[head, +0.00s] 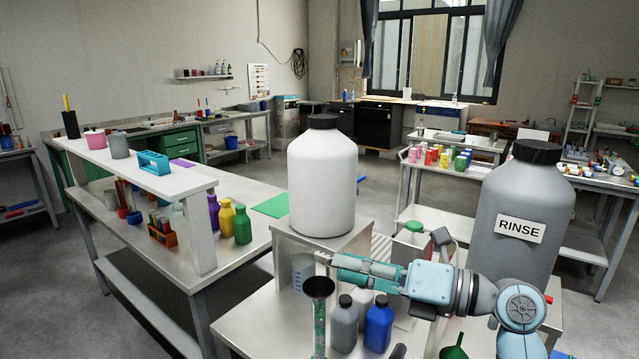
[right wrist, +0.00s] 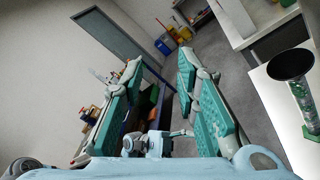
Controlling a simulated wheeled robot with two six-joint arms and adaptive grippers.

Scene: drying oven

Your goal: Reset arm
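My right arm comes in from the lower right in the head view. My right gripper (head: 334,262) points left above the near metal table, seen from the side. In the right wrist view its two teal-padded fingers (right wrist: 160,60) stand apart with nothing between them, so it is open and empty. In the head view it is just above a dark-rimmed funnel on a green-filled clear tube (head: 319,315). That tube also shows at the right of the right wrist view (right wrist: 300,98), outside the fingers. My left gripper is not in view.
A large white bottle (head: 322,185) stands on a raised metal stand behind the gripper. A large grey RINSE bottle (head: 520,215) stands right, behind the arm. Small grey (head: 344,325) and blue (head: 378,325) bottles stand below the gripper. A shelved bench (head: 240,262) is at left.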

